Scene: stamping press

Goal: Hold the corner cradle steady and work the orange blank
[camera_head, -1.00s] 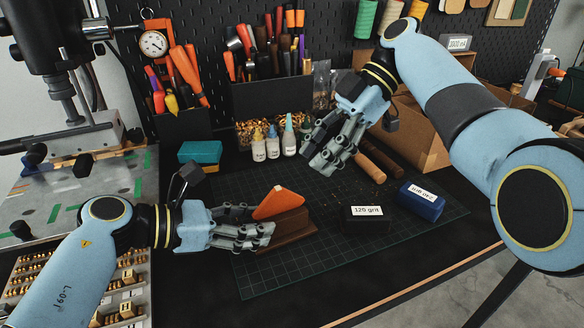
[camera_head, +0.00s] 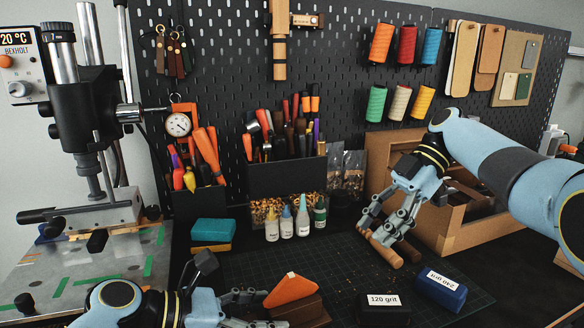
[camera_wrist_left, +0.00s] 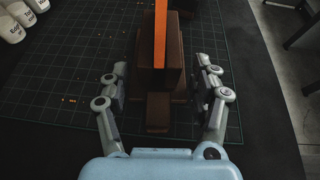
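The orange blank (camera_head: 292,289) sits upright in the brown corner cradle (camera_head: 303,312) at the bottom of the head view. In the left wrist view the blank (camera_wrist_left: 160,35) is a thin orange edge above the cradle (camera_wrist_left: 160,80). My left gripper (camera_wrist_left: 160,88) has its fingers spread on either side of the cradle, with narrow gaps visible; in the head view it is partly cut off by the bottom edge. My right gripper (camera_head: 383,236) is open, fingers apart, just over the wooden rods (camera_head: 387,253). Its fingertips overlap the rods, so contact is unclear.
A black 120 grit block (camera_head: 384,309) and a blue grit block (camera_head: 439,290) lie on the cutting mat (camera_head: 350,275). Small bottles (camera_head: 287,225) and a teal box (camera_head: 212,231) stand behind.

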